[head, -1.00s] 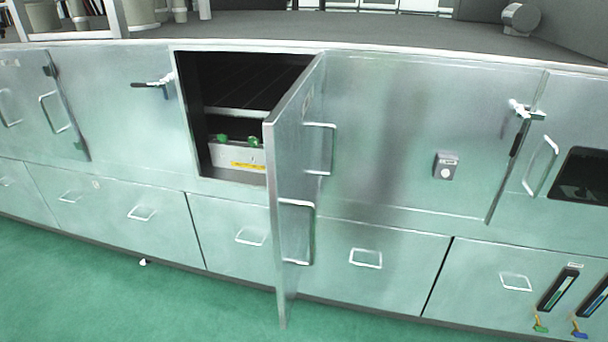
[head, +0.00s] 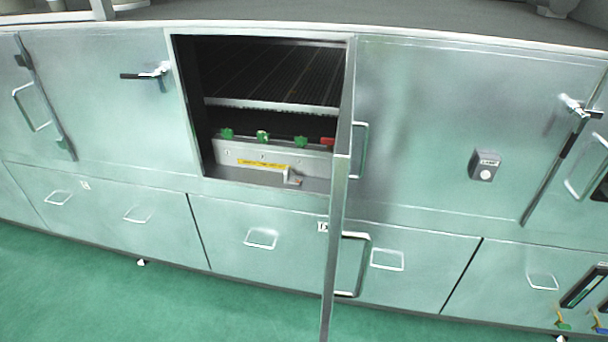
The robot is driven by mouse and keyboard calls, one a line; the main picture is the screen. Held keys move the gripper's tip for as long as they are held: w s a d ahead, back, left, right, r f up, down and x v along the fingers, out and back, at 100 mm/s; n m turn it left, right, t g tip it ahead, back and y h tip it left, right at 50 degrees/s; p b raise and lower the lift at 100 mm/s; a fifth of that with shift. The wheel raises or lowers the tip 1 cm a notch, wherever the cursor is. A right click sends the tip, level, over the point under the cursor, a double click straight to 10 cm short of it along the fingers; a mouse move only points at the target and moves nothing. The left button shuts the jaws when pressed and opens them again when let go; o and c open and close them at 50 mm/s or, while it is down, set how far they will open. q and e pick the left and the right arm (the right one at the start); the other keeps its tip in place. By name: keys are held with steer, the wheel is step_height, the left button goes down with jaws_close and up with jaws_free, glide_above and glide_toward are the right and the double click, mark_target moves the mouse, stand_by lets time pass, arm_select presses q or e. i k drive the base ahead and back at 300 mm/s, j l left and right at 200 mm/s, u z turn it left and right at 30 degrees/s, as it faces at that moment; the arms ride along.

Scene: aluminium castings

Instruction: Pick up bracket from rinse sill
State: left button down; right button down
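A small light grey angled piece, which looks like the bracket (head: 292,178), sits on the sill (head: 245,175) at the bottom of the open compartment, near its right side. It is small in the picture, so its exact shape is hard to tell. Behind it is a grey panel (head: 228,156) with a yellow label, several green knobs and a red one at the right. Neither of my grippers is in view.
The open metal door (head: 338,210) juts toward me along the compartment's right side, close to the bracket. A dark ribbed rack (head: 275,75) fills the upper compartment. Closed doors and drawers with handles line the cabinet. The green floor (head: 90,290) in front is clear.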

mark_target(290, 177)
steer(key=i+j+z, duration=0.1)
steer(key=z, duration=0.3)
steer(key=i+j+z, duration=0.1)
steer(key=z, duration=0.3)
steer(key=j+z, duration=0.4)
steer(key=i+l, duration=0.05)
steer(key=l, duration=0.05)
